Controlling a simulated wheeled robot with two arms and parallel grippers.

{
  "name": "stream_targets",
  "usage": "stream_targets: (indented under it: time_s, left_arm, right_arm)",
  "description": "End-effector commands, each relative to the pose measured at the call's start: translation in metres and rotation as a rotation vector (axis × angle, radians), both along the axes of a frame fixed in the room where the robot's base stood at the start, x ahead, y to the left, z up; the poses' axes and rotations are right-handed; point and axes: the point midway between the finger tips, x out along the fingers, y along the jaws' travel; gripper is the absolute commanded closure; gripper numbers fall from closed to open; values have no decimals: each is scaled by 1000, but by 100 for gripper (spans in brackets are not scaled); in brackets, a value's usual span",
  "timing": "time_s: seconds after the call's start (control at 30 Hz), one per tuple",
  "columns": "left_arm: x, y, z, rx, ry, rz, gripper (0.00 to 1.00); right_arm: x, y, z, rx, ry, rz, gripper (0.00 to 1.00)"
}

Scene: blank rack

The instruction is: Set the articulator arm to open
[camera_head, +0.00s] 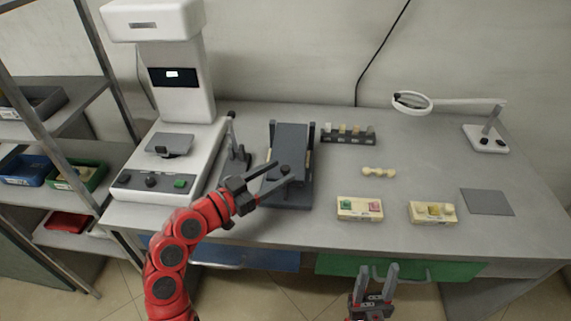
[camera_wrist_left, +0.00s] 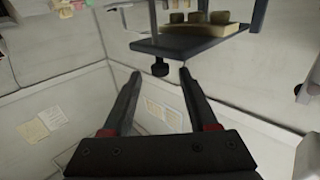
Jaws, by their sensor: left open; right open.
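The articulator (camera_head: 291,140) is a dark grey device with upright posts near the middle of the table. Its upper arm looks like a flat sloping plate over the base. My left gripper (camera_head: 288,174) is open at its near side, over its front part. In the left wrist view a dark plate of the articulator (camera_wrist_left: 190,44) carries a yellowish cast, and a small black knob hangs under it. The knob shows between the open fingertips of the left gripper (camera_wrist_left: 160,75); I cannot tell whether they touch it. My right gripper (camera_head: 377,285) is open and empty in front of the table.
A white machine (camera_head: 170,130) stands left of the articulator. A dark rack of blocks (camera_head: 348,134) is behind it to the right. Two cream trays (camera_head: 360,209) (camera_head: 432,213), a bone-shaped piece (camera_head: 378,172), a grey mat (camera_head: 487,202) and a magnifier lamp (camera_head: 485,138) lie right.

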Motion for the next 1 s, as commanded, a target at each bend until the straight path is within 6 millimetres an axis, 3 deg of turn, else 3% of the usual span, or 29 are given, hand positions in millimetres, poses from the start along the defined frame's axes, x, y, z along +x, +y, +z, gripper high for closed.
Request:
stream_targets:
  time_s: [0.2,0.57,0.9,1.0]
  left_arm:
    - [17,-21,-1,0,4,-2,41]
    - [21,-24,-1,-1,2,2,41]
    - [21,-24,-1,-1,2,2,100]
    - [21,-24,-1,-1,2,2,100]
  right_arm:
    - [0,0,5,0,0,0,50]
    - [0,0,5,0,0,0,50]
    - [0,0,5,0,0,0,50]
    - [0,0,5,0,0,0,50]
